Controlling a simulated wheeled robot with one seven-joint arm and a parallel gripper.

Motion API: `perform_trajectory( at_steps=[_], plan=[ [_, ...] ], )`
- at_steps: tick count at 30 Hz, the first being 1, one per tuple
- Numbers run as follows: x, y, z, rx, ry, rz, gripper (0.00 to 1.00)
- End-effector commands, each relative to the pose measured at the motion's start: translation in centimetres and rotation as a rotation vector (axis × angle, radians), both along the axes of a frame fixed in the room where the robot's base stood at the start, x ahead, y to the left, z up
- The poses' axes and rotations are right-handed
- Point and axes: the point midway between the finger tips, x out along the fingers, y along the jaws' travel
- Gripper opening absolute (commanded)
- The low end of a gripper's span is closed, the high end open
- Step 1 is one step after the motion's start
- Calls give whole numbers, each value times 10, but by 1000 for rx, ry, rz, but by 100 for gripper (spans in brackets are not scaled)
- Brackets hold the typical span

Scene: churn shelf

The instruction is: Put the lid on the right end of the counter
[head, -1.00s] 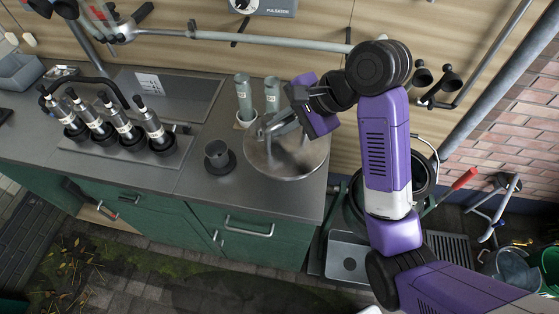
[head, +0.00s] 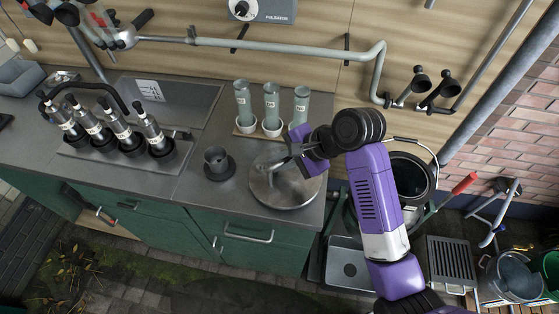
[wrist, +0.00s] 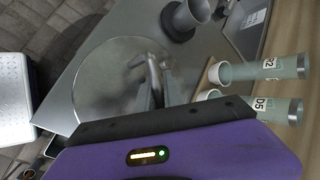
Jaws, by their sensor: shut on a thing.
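The lid (head: 282,192) is a round brushed-metal disc with a raised handle in its middle. It is flat and level at the right end of the grey counter (head: 197,182), resting on it or just above; I cannot tell which. My gripper (head: 288,164) comes in from the right and is shut on the lid's handle. The wrist view also shows the lid (wrist: 100,85) below the fingers (wrist: 155,90), which hide part of the handle.
Several bottles (head: 118,125) stand further left.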

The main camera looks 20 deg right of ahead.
Motion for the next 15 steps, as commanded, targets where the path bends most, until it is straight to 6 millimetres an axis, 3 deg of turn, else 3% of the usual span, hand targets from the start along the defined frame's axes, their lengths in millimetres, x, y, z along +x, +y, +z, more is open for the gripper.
perform_trajectory(
  at_steps=[7, 8, 11, 15],
  plan=[
    [1, 0, 2, 0, -4, 0, 0],
    [0, 0, 0, 0, 0, 0, 13],
    [0, 0, 0, 0, -1, 0, 33],
    [0, 0, 0, 0, 0, 0, 33]
  ],
)
